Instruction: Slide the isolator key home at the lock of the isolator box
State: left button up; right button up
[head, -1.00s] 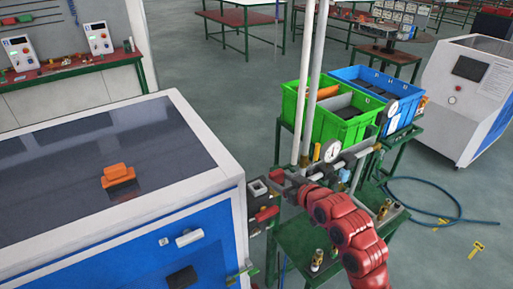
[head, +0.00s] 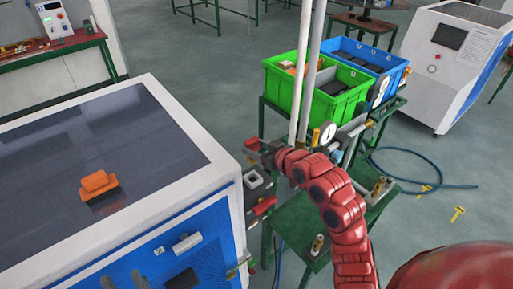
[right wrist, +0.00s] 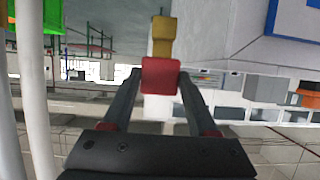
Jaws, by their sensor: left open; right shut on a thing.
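The isolator key shows in the right wrist view as a red block (right wrist: 160,76) with a yellow shank (right wrist: 162,36) pointing up the picture. My right gripper (right wrist: 160,92) is shut on the red block. In the head view my right gripper (head: 264,152) is small and partly hidden by my red arm, behind a small pale box (head: 256,181) at the side of the blue and white cabinet. This may be the isolator box; a red part (head: 265,204) sits below it. I cannot make out the lock or any contact with the key. My left gripper is not in view.
The blue and white cabinet (head: 205,218) fills the left, with an orange part (head: 99,184) on top. A green table (head: 292,226) with brass fittings, a gauge (head: 327,132) and upright pipes (head: 305,75) crowd my arm. Green (head: 338,105) and blue bins stand behind. A hose (head: 415,185) lies on the floor.

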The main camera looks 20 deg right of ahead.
jog(key=shift+f, duration=0.3)
jog(key=shift+f+b, duration=2.2)
jog(key=shift+f, duration=0.45)
jog(key=shift+b, duration=0.75)
jog(key=shift+f+b, duration=1.65)
jog(key=shift+f, duration=0.35)
jog(key=o, duration=1.5)
jog(key=shift+s, duration=0.1)
